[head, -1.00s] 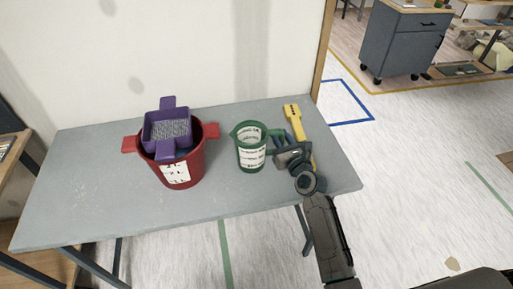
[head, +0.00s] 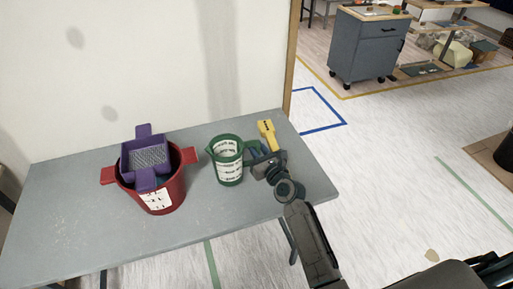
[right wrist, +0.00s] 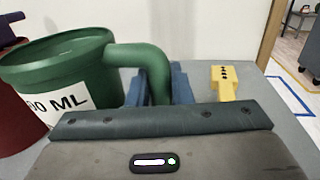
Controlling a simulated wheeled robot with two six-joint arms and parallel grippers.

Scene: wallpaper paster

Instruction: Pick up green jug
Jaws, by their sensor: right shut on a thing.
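The green jug (head: 228,163), with white measuring labels, stands upright on the grey table (head: 90,215), or very slightly above it; I cannot tell which. It also shows in the right wrist view (right wrist: 62,65), its handle (right wrist: 140,58) reaching down to the right. My right gripper (head: 258,152) is on the jug's right side, shut on the handle, with its blue fingers (right wrist: 158,88) around the handle. My left gripper is not in view.
A red bucket (head: 165,192) with a purple tray (head: 143,158) in it stands left of the jug. A yellow-handled tool (head: 267,133) lies behind my right gripper. A pale wall (head: 150,60) rises behind the table. The table's front left is clear.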

